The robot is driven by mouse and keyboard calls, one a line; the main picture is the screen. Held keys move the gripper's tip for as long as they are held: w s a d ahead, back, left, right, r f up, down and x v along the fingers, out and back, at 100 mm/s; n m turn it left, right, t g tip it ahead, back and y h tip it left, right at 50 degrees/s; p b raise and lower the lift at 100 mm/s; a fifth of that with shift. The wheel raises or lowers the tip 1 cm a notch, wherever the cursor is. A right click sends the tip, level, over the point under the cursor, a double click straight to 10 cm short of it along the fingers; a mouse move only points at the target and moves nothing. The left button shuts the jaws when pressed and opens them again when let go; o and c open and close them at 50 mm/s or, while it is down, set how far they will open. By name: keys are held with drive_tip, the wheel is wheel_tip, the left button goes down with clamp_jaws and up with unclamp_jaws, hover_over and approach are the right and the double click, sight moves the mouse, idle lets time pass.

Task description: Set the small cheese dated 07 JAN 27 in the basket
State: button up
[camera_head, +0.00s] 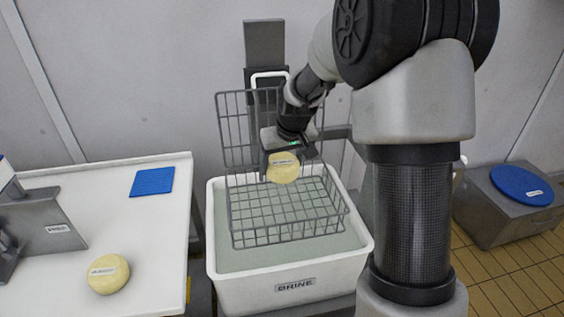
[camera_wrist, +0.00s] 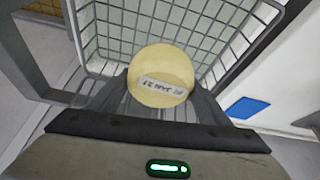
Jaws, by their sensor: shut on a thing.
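My gripper (camera_head: 284,152) is shut on a small round pale-yellow cheese (camera_head: 284,174). The cheese has a white label whose date I cannot read with certainty; it also shows in the wrist view (camera_wrist: 161,76) between the fingers (camera_wrist: 160,95). The wire basket (camera_head: 250,241) hangs at the white brine tub, its mesh floor bare. The held cheese is above the basket floor, in front of the tall back mesh in the head view. Another small yellow cheese (camera_head: 109,274) with a label lies on the white table at the left.
The white tub (camera_head: 292,299) marked BRINE holds greyish liquid. The white table (camera_head: 150,230) carries a blue mat (camera_head: 152,181) and a grey metal device (camera_head: 42,228) at its left. A grey box with a blue round lid (camera_head: 522,186) stands at the right.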

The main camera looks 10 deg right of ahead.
drive_tip(key=shift+f+b, duration=3.9)
drive_tip(key=shift+f, duration=1.75)
drive_tip(key=shift+f+b, duration=0.6)
drive_tip(key=shift+f, duration=0.2)
drive_tip(key=o, duration=1.4)
drive_tip(key=shift+o, duration=0.2)
wheel_tip(320, 180, up, 7)
drive_tip(key=p, duration=0.4)
drive_tip(key=shift+p, duration=0.35)
